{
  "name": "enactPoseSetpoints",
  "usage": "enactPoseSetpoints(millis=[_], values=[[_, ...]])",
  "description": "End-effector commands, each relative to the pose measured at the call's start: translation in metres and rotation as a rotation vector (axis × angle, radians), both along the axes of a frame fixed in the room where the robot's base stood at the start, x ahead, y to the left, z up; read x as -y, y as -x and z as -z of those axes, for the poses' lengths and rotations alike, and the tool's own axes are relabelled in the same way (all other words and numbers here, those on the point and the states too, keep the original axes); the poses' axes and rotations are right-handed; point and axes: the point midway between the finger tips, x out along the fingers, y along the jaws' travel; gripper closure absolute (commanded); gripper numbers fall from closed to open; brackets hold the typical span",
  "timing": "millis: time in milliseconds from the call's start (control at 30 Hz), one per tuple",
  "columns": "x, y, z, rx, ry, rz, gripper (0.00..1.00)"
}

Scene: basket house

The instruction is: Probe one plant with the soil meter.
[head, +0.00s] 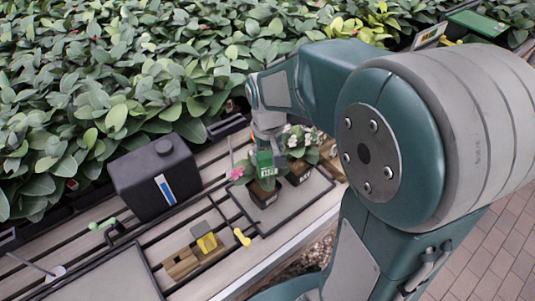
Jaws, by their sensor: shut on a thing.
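My gripper (268,135) points down over the bench and is shut on the green soil meter (265,162). The meter has a small pale display, and its probe is hard to make out among the leaves. A plant with a pink flower (238,173) stands in a dark labelled pot (263,195) just below the meter. A plant with white flowers (292,141) stands in another dark pot (299,175) to its right, partly behind my gripper. Both pots stand on a grey tray (290,210). I cannot tell whether the probe touches soil.
A black canister (150,180) stands on the slatted bench to the left. A wooden block with a yellow-and-grey piece (205,242), a yellow object (242,237) and a green-handled tool (102,224) lie nearer. Dense foliage (100,80) fills the back. Brick paving (490,250) lies right.

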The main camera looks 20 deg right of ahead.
Motion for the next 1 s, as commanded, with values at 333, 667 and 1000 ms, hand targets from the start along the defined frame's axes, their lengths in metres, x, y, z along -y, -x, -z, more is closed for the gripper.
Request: enactPoseSetpoints(millis=[333,667,1000], values=[[0.0007,0.0002,-0.0005,0.0,0.0,0.0,0.76],[-0.0061,0.0001,-0.0003,0.0,0.0,0.0,0.76],[-0.0026,0.0,-0.0005,0.0,-0.001,0.001,0.76]])
